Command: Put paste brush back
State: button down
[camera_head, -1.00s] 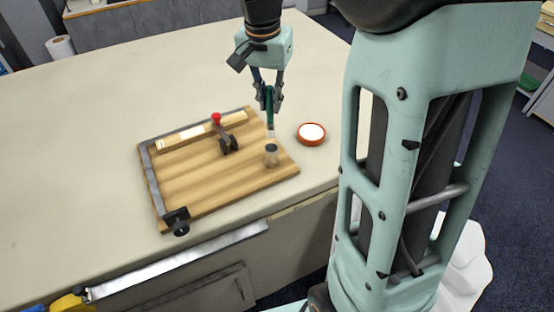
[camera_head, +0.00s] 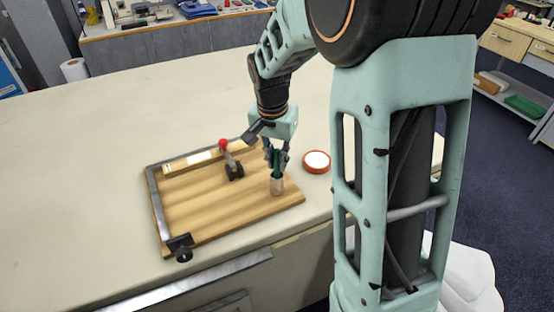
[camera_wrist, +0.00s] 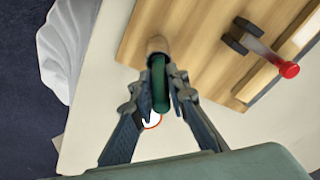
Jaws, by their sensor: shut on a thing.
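The paste brush (camera_head: 277,160) has a dark green handle and stands roughly upright. My gripper (camera_head: 277,157) is shut on its handle, and in the wrist view the green handle (camera_wrist: 158,82) lies between my fingers (camera_wrist: 165,90). I cannot tell how deep the brush sits.
The wooden board (camera_head: 215,205) carries a metal edge and a red-knobbed clamp (camera_head: 232,165). A round orange-rimmed dish with white content (camera_head: 317,161) stands right of the board. The cloth table (camera_head: 80,160) is clear at left. A paper roll (camera_head: 74,70) stands at the back.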

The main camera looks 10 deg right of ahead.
jog(key=shift+f, duration=0.1)
jog(key=shift+f, duration=0.15)
jog(key=c, duration=1.9)
grip_release()
jog(key=r, duration=0.4)
jog(key=s+r, duration=0.1)
jog(key=r, duration=0.3)
jog(key=a+r, duration=0.1)
jog(key=r, duration=0.3)
jog(key=shift+s+r, duration=0.2)
jog(key=shift+s, duration=0.05)
